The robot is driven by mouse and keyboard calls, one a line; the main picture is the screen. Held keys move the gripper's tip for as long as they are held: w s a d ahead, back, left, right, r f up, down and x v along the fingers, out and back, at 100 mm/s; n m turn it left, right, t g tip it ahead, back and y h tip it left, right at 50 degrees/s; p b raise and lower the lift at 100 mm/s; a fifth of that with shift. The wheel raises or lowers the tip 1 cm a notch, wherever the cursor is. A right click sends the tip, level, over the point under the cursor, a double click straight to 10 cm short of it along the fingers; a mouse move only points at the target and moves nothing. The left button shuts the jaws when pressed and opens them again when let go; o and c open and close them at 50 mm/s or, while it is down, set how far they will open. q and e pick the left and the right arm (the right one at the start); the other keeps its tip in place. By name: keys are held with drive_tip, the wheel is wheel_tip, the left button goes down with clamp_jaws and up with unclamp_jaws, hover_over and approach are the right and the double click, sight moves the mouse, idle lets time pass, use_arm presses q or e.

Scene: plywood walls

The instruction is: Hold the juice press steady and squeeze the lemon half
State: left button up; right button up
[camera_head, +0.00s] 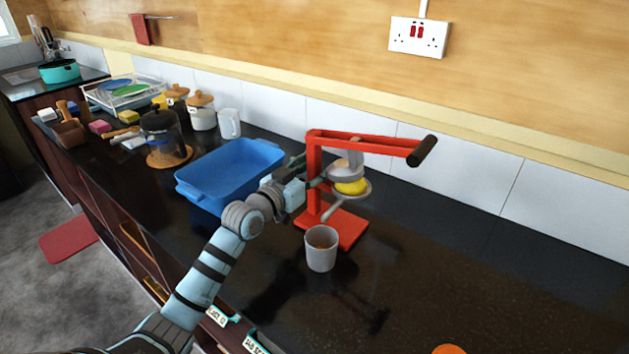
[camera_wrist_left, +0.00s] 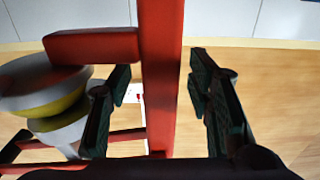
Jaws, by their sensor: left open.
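The red juice press (camera_head: 312,172) stands on the dark worktop, its lever with a black handle (camera_head: 423,151) reaching out to the right. The yellow lemon half (camera_head: 352,187) sits between the press's grey upper piece and its grey lower cup. It also shows at the left of the left wrist view (camera_wrist_left: 62,106). My left gripper (camera_head: 308,175) is at the press's upright; in the left wrist view the red upright (camera_wrist_left: 160,70) passes between its open fingers (camera_wrist_left: 160,85), with visible gaps. My right gripper is not in view.
A grey cup (camera_head: 320,255) stands in front of the press base. A blue tray (camera_head: 215,195) lies close behind my left arm. A French press (camera_head: 165,140), jars and a white mug (camera_head: 229,123) stand farther left. The worktop at right is mostly clear.

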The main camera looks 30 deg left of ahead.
use_arm(q)
drive_tip(key=shift+s+r, duration=0.2)
drive_tip(key=shift+r, duration=0.05)
drive_tip(key=shift+w+f, duration=0.1)
drive_tip(key=shift+w, duration=0.05)
clamp_jaws()
unclamp_jaws()
drive_tip(key=s, duration=0.4)
drive_tip(key=s+a, duration=0.1)
drive_tip(key=s, duration=0.2)
drive_tip(key=shift+s, duration=0.3)
